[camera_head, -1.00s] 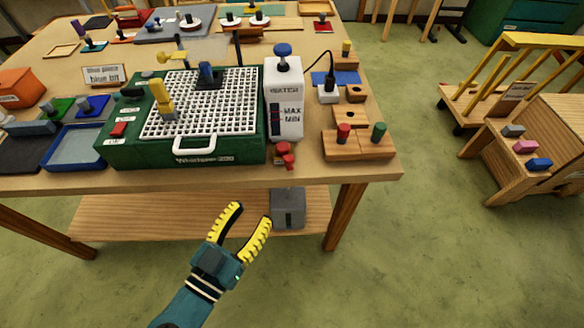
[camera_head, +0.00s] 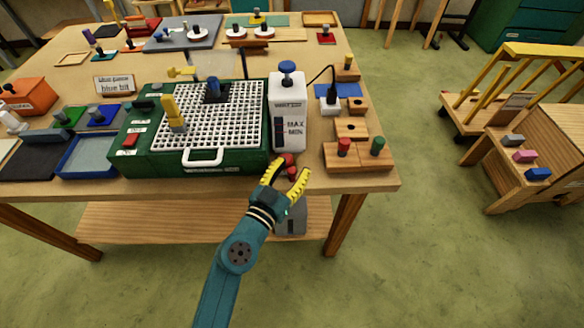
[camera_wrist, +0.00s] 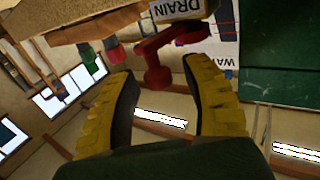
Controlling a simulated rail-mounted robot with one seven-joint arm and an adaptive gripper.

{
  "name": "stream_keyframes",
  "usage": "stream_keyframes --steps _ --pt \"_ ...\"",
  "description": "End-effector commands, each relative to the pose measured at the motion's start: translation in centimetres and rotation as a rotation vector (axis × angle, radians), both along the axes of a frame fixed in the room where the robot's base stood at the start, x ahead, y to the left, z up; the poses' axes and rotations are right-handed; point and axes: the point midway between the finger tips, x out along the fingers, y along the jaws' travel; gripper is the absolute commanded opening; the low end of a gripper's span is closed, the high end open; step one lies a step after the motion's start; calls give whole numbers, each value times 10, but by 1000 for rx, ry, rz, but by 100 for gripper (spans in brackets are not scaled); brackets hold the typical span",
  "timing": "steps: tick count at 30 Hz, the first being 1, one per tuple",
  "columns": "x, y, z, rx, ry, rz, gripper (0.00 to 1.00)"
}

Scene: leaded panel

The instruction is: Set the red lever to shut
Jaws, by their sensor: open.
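The red lever (camera_head: 289,162) is at the foot of the white water bottle (camera_head: 287,118), at the table's front edge. In the wrist view the red lever (camera_wrist: 157,66) shows between and beyond the fingertips, beside a "DRAIN" label (camera_wrist: 176,8). My gripper (camera_head: 286,176) is open, with yellow ribbed fingers, just in front of and below the lever. In the wrist view my gripper (camera_wrist: 158,75) has its fingers on either side of the lever's lower end; I cannot tell whether they touch it. The head view partly hides the lever behind the fingers.
A green case with a white grid (camera_head: 205,162) stands left of the bottle. A wooden block with red and green pegs (camera_head: 358,158) stands to the right. A grey container (camera_head: 291,222) sits on the lower shelf below. The floor in front of the table is clear.

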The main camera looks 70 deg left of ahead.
Motion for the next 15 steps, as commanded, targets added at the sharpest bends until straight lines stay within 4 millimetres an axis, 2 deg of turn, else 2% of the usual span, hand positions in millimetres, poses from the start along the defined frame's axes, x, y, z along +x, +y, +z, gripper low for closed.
stream_keyframes --steps 3,9,11,15 --pt "0 0 0 0 0 0 48" --pt "-1 0 0 0 0 0 10" --pt "-1 0 0 0 0 0 0" --pt "-1 0 0 0 0 0 0"
